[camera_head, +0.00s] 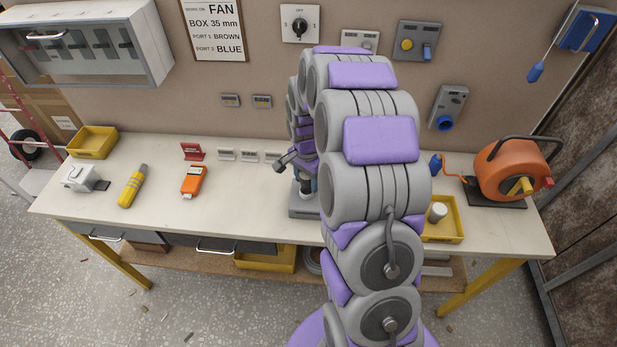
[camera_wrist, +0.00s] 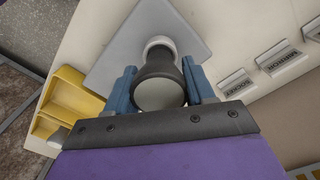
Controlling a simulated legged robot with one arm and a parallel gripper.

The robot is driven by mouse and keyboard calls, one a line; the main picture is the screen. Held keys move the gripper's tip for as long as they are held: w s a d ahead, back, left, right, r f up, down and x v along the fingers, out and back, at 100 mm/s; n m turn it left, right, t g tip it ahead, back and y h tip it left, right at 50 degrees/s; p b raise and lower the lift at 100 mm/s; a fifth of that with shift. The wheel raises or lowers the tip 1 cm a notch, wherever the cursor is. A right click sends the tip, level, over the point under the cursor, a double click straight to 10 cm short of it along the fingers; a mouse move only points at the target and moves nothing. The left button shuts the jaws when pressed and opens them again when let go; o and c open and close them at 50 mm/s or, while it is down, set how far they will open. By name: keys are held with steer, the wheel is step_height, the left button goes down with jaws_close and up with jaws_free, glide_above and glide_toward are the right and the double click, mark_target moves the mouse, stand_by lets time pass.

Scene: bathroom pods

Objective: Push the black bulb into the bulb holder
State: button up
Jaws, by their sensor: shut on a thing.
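The black bulb (camera_wrist: 160,93) shows in the wrist view with a dark body and a pale round end facing the camera. My gripper (camera_wrist: 158,70) is shut on it, with one blue finger on each side. The bulb holder (camera_wrist: 120,52) is a grey square plate with a white ring beyond the bulb. The bulb lines up with the ring, but I cannot tell how deep it sits. In the head view, the bulb (camera_head: 306,184) stands upright over the holder's grey base (camera_head: 300,207). My arm hides much of the gripper and the holder's right side there.
Right of my arm are a yellow tray (camera_head: 459,218) with a white cup and an orange cable reel (camera_head: 508,172). To the left are an orange device (camera_head: 193,182), a yellow-grey tool (camera_head: 132,187) and small label stands (camera_head: 226,154). The table's (camera_head: 245,205) left-middle is clear.

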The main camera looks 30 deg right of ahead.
steer(key=shift+a, duration=0.35)
steer(key=shift+d, duration=0.2)
steer(key=shift+d, duration=0.3)
steer(key=shift+a, duration=0.2)
stand_by(0.8)
steer(key=shift+f, duration=1.4)
steer(key=o, duration=1.1)
step_height(320, 180, up, 17)
steer(key=p, duration=0.2)
steer(key=shift+w+r+p, duration=0.15)
steer(key=shift+p, duration=0.25)
